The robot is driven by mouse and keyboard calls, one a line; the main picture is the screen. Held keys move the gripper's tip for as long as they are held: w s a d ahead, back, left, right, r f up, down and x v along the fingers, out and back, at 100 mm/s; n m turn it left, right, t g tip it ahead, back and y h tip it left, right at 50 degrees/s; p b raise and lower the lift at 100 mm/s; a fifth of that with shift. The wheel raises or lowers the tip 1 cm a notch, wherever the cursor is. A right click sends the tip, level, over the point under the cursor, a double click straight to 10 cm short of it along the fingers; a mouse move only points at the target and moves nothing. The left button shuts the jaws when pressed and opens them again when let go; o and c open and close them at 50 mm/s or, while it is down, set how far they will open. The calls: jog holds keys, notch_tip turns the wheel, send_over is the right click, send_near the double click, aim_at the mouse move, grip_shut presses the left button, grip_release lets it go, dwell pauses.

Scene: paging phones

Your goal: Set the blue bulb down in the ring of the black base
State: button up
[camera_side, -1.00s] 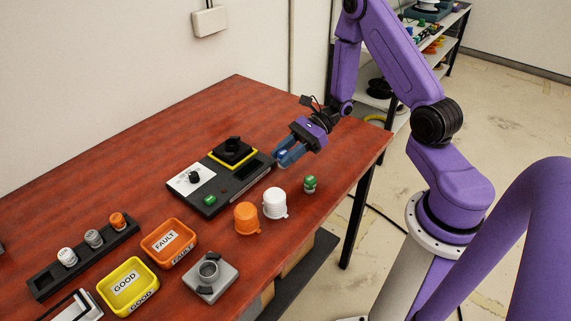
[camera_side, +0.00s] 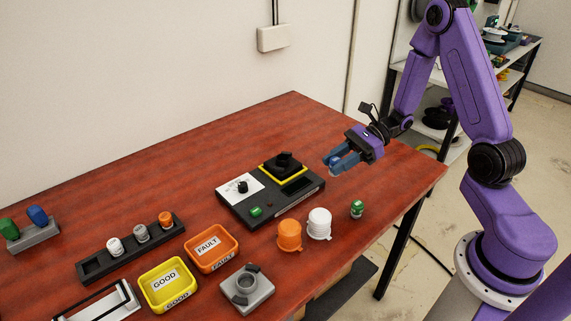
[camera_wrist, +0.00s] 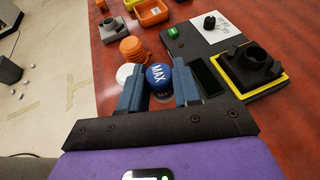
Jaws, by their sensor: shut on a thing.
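The blue bulb (camera_wrist: 158,76), round and marked MAX, is between the fingertips of my gripper (camera_wrist: 160,88) in the wrist view. My gripper is shut on it. In the side view my gripper (camera_side: 334,164) is in the air to the right of the black base; the bulb is mostly hidden there by the fingers. The black base (camera_side: 284,162) sits on a yellow-edged square at the back of the dark console. In the wrist view the black base (camera_wrist: 255,62) is right of the bulb, apart from it, with its round ring facing up.
The dark console (camera_side: 245,205) has a white dial panel. The orange tray (camera_side: 211,247), yellow tray (camera_side: 168,284) and grey ring block (camera_side: 246,289) are farther left.

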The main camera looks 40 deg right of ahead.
jog(key=shift+w, duration=0.1)
dwell(0.3)
jog(key=shift+n+g, duration=0.3)
jog(key=shift+g, duration=0.1)
jog(key=w, duration=0.5)
jog(key=w+a, duration=0.1)
jog(key=w, duration=0.5)
jog(key=w+a, duration=0.1)
jog(key=w, duration=0.5)
jog(key=shift+a+f, duration=0.1)
jog(key=shift+f, duration=1.15)
jog(key=shift+f, duration=1.25)
dwell(0.3)
jog(key=o, duration=1.4)
jog(key=shift+r, duration=2.9)
